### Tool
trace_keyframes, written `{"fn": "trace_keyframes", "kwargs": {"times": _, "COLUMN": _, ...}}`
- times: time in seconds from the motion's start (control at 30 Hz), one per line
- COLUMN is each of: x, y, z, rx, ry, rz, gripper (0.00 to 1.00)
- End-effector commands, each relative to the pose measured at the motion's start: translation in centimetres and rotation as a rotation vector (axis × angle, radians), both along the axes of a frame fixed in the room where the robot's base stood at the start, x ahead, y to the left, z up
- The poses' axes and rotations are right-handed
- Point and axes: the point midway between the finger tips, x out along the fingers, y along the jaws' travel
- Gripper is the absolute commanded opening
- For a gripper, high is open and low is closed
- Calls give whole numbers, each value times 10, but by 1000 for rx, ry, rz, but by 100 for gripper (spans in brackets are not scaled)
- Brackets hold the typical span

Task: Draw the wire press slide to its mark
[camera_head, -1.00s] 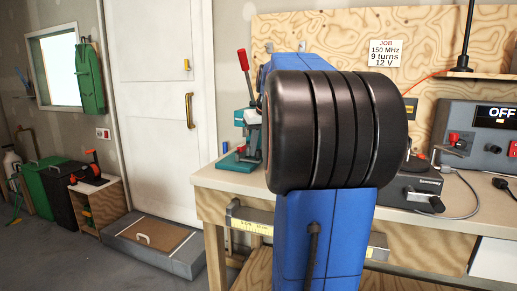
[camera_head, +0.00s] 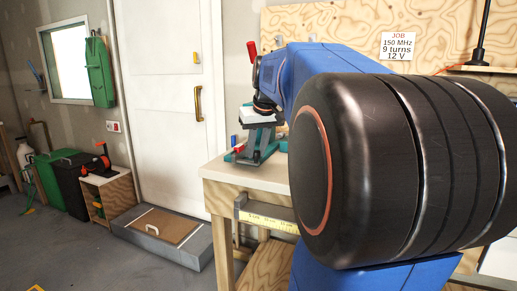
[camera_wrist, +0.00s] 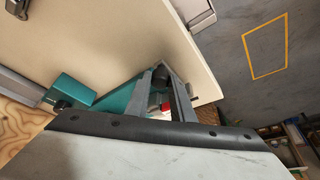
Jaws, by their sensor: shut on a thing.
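The wire press (camera_head: 253,158) stands on the bench's left end. Its teal base and the red tip of its lever (camera_head: 252,51) show in the head view, but my wrist and gripper cover much of it. My gripper (camera_head: 262,148) reaches down at the press. In the wrist view its two grey fingers (camera_wrist: 163,82) are close around a small dark part at the press, with a bit of red between the fingers. I take this part for the slide, but the grip itself is largely hidden. The slide's mark cannot be made out.
The wooden bench (camera_head: 222,172) has bare top beside the press. A yellow-marked bar (camera_head: 268,222) runs along its front. A grey platform (camera_head: 160,238) lies before the white door (camera_head: 150,110). My arm hides the bench's right part.

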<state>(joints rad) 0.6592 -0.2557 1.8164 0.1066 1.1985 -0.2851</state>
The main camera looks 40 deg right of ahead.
Motion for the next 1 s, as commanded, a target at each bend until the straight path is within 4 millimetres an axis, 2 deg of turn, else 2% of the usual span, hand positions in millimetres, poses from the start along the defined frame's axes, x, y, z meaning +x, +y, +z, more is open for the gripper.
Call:
{"fn": "trace_keyframes", "kwargs": {"times": 0.1, "x": -1, "y": 3, "z": -1, "rx": 7, "ry": 4, "rz": 2, "gripper": 0}}
{"fn": "trace_keyframes", "kwargs": {"times": 0.13, "x": -1, "y": 3, "z": -1, "rx": 7, "ry": 3, "rz": 2, "gripper": 26}}
{"fn": "trace_keyframes", "kwargs": {"times": 0.2, "x": -1, "y": 3, "z": -1, "rx": 7, "ry": 4, "rz": 2, "gripper": 40}}
{"fn": "trace_keyframes", "kwargs": {"times": 0.5, "x": -1, "y": 2, "z": 0, "rx": 4, "ry": 3, "rz": 1, "gripper": 40}}
{"fn": "trace_keyframes", "kwargs": {"times": 0.63, "x": -4, "y": 2, "z": 8, "rx": 3, "ry": 1, "rz": 1, "gripper": 40}}
{"fn": "trace_keyframes", "kwargs": {"times": 0.77, "x": -10, "y": 5, "z": 25, "rx": 2, "ry": -1, "rz": 1, "gripper": 40}}
{"fn": "trace_keyframes", "kwargs": {"times": 1.0, "x": -27, "y": 12, "z": 70, "rx": 1, "ry": -1, "rz": 2, "gripper": 40}}
